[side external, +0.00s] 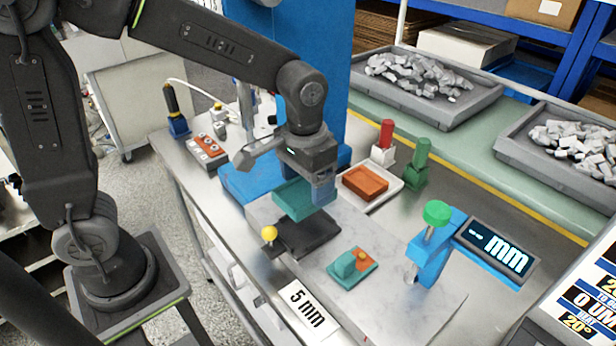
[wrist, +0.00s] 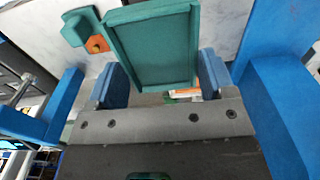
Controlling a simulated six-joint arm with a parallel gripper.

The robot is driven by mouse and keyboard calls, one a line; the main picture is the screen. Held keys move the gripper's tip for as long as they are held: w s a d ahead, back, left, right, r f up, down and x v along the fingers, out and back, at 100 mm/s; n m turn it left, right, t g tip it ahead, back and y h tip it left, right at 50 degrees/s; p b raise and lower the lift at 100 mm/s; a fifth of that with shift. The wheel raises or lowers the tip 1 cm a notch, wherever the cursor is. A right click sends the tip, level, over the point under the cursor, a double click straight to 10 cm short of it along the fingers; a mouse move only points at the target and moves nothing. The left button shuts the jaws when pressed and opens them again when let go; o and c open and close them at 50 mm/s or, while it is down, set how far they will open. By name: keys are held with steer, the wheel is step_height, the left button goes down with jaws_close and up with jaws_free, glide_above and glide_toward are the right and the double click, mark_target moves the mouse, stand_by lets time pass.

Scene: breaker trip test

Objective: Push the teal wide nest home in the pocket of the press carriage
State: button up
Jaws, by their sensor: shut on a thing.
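The teal wide nest (side external: 300,201) is a shallow tray-like block. My gripper (side external: 312,188) is shut on it and holds it above the work plate. In the wrist view the nest (wrist: 152,48) sits between the two blue fingers of my gripper (wrist: 160,80). The dark press carriage (side external: 308,238), with a yellow knob (side external: 268,233) at its left, lies below and slightly in front of the nest. The nest looks apart from the carriage. The carriage's pocket is partly hidden by the nest, and its inside cannot be made out.
An orange nest (side external: 365,183) lies in a white tray behind right. A teal and orange piece (side external: 352,264) sits on the pale plate in front. A blue gauge stand (side external: 430,255) with a green knob stands right. Red (side external: 386,135) and green (side external: 421,153) upright handles stand behind.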

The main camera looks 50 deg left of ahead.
mark_target(304, 192)
steer(key=shift+f, duration=2.85)
steer(key=shift+f, duration=0.95)
steer(key=o, duration=1.1)
steer(key=r, duration=1.3)
steer(key=shift+s+r, duration=0.2)
steer(key=shift+r, duration=0.2)
steer(key=s+a+t, duration=0.1)
steer(key=s+a, duration=0.1)
steer(key=s, duration=0.2)
steer(key=s+a+r+t, duration=0.1)
steer(key=s+a+t, duration=0.1)
steer(key=s, duration=0.2)
steer(key=s+a+t, duration=0.2)
steer(key=s+a, duration=0.1)
steer(key=s, duration=0.1)
steer(key=shift+s+a+r, duration=0.1)
steer(key=shift+r, duration=0.25)
